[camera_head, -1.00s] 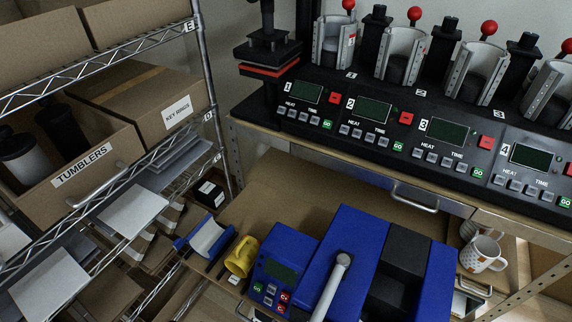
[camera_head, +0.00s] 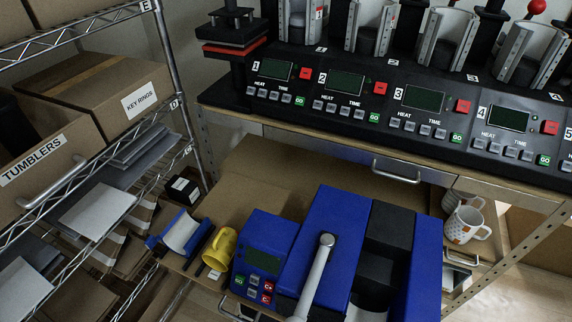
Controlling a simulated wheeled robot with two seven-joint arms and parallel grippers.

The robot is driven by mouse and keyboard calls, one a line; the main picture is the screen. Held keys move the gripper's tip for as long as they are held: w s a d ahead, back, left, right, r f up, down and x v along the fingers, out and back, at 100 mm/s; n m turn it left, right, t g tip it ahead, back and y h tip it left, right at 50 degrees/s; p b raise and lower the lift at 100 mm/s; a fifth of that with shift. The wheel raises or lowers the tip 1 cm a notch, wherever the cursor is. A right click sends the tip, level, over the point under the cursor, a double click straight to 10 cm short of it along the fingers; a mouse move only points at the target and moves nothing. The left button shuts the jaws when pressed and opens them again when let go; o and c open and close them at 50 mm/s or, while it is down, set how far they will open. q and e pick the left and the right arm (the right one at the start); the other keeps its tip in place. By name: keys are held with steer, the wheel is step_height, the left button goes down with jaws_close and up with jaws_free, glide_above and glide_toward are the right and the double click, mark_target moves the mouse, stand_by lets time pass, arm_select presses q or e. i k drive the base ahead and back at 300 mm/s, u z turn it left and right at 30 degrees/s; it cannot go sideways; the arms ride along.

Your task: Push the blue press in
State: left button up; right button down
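The blue press (camera_head: 327,232) stands on a wooden surface at the bottom middle. It has a black middle section, a grey lever handle (camera_head: 318,270) on its front, and a control box (camera_head: 262,256) with a screen and buttons at its left. The front of the press is cut off by the bottom edge. Neither of my grippers shows in the head view.
A yellow mug (camera_head: 220,248) and a blue curved cradle (camera_head: 181,234) lie left of the press. White mugs (camera_head: 466,224) stand at its right. A black multi-station mug press (camera_head: 398,110) fills the bench behind. A wire shelf (camera_head: 90,110) with boxes stands at left.

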mark_target(385, 255)
steer(key=k, duration=0.9)
steer(key=u, duration=0.6)
steer(key=i, duration=0.65)
steer(key=z, duration=1.6)
steer(key=k, duration=0.9)
steer(key=u, duration=0.45)
steer(key=i, duration=0.5)
steer(key=z, duration=0.05)
